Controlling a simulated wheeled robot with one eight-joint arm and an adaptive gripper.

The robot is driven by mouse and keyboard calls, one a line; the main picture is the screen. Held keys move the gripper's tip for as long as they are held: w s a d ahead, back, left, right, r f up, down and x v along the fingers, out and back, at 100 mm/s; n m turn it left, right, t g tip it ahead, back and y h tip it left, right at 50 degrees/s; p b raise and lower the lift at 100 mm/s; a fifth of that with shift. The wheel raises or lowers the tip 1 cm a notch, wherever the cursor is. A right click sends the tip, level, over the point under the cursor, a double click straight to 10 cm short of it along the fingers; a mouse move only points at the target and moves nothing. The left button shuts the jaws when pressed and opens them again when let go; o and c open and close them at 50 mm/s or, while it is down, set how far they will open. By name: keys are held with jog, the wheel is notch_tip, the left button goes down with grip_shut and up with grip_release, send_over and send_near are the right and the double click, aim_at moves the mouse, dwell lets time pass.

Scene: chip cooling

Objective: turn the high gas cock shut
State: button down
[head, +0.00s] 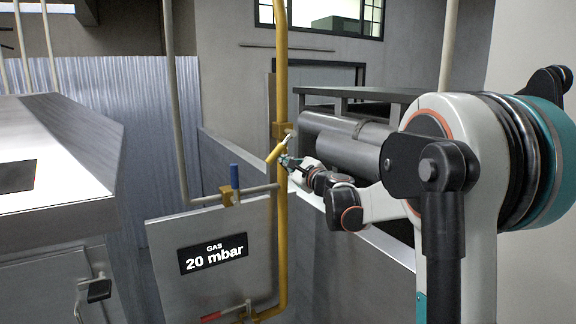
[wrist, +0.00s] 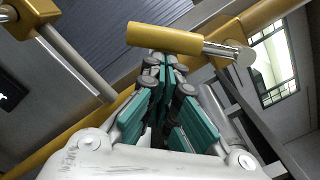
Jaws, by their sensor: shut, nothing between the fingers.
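The high gas cock (head: 280,129) sits on the upright yellow gas pipe (head: 282,75). Its lever has a yellow grip (head: 274,154) and slants down and to the left from the body, neither along the pipe nor square across it. My gripper (head: 286,161) is just right of the yellow grip with its fingers together and nothing between them. In the wrist view the fingertips (wrist: 165,60) lie right up against the underside of the yellow grip (wrist: 165,39); I cannot tell whether they touch. The cock's body is partly out of sight there.
A blue-handled cock (head: 234,176) is on the side branch pipe, and a red-handled one (head: 222,315) is lower down.

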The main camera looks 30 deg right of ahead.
aim_at(274, 153)
jog(key=shift+a+m, duration=0.15)
jog(key=shift+m, duration=0.15)
jog(key=a+r+m, duration=0.1)
jog(key=m, duration=0.1)
jog(key=a+r+m+b, duration=0.1)
jog(key=m, duration=0.1)
jog(key=a+r+m+b, duration=0.1)
jog(key=a+m, duration=0.1)
jog(key=shift+a+r+m+h, duration=0.1)
jog(key=shift+r+m+h, duration=0.2)
jog(key=shift+r+m, duration=0.1)
jog(key=shift+a+r, duration=0.15)
jog(key=shift+r, duration=0.3)
jog(key=shift+b, duration=0.35)
